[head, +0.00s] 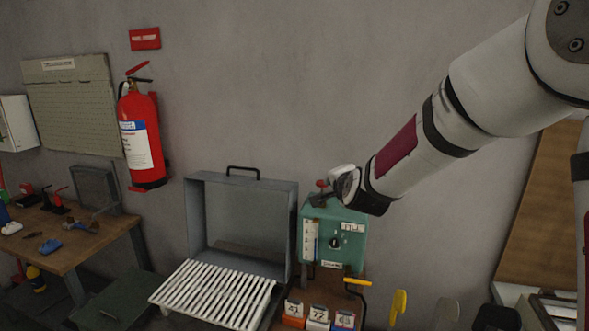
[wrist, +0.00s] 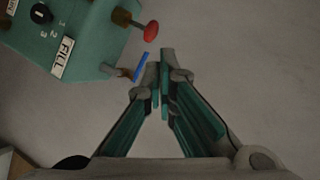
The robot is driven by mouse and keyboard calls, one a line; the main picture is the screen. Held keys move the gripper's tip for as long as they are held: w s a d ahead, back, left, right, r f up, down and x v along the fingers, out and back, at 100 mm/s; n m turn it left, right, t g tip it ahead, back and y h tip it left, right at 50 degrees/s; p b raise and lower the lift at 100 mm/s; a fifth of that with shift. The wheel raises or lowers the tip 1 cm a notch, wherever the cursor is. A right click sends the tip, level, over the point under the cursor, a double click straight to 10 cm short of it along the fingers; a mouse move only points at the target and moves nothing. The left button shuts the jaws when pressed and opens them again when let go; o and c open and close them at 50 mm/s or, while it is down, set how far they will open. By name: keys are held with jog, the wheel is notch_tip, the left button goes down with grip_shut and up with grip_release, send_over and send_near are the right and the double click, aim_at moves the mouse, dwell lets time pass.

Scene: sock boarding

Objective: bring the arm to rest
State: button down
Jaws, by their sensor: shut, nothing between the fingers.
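My gripper (wrist: 160,82) is shut and empty in the wrist view, its two fingertips together in front of the grey wall. In the head view my arm reaches in from the upper right, and its wrist end is beside the top of a green control box (head: 333,232); the fingers are hidden there. The green box also shows at the upper left of the wrist view (wrist: 88,38), with a dial, a FILL label and a red knob (wrist: 151,31). A blue strip (wrist: 141,66) lies close to the fingertips in the picture; I cannot tell whether they touch.
An open grey box (head: 240,215) with a white slatted rack (head: 215,295) stands left of the green box. Numbered blocks (head: 318,315) and a yellow paddle (head: 398,304) are below. A fire extinguisher (head: 141,140) hangs on the wall. A wooden bench (head: 70,250) is at left.

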jog(key=s+d+r+n+g, duration=0.1)
jog(key=s+r+n+g, duration=0.2)
jog(key=s, duration=0.7)
jog(key=s+d+r+n+g, duration=0.15)
jog(key=s+n, duration=0.35)
jog(key=s, duration=0.6)
jog(key=s+d+f+n+g, duration=0.1)
jog(key=s+d+n+g, duration=0.1)
jog(key=s, duration=0.8)
jog(key=s+d+n+g+h, duration=0.1)
jog(key=s+d+n+g, duration=0.1)
jog(key=s, duration=0.8)
jog(key=shift+s+d+f+n, duration=0.3)
jog(key=shift+f+n, duration=0.1)
jog(key=shift+n, duration=0.1)
